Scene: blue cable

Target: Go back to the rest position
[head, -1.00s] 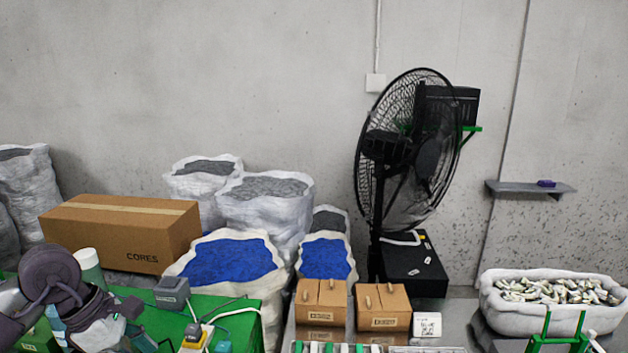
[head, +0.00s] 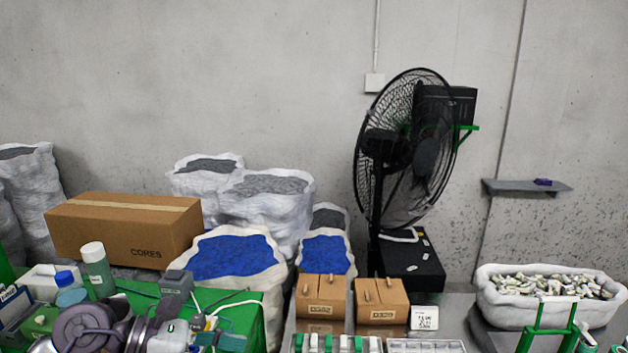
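My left arm (head: 88,328) shows at the lower left, low over the green table (head: 245,310). Its dark round joint and grey links are cut by the bottom edge. I cannot make out the fingertips or whether the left gripper is open or shut. No blue cable can be made out; white and dark cables (head: 222,302) lie on the green table near a grey device (head: 176,282).
A green bottle with white lid (head: 97,270) and a blue-capped container (head: 68,290) stand near my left arm. Two cardboard bins (head: 320,298) are at the middle. A black fan (head: 405,150) stands behind.

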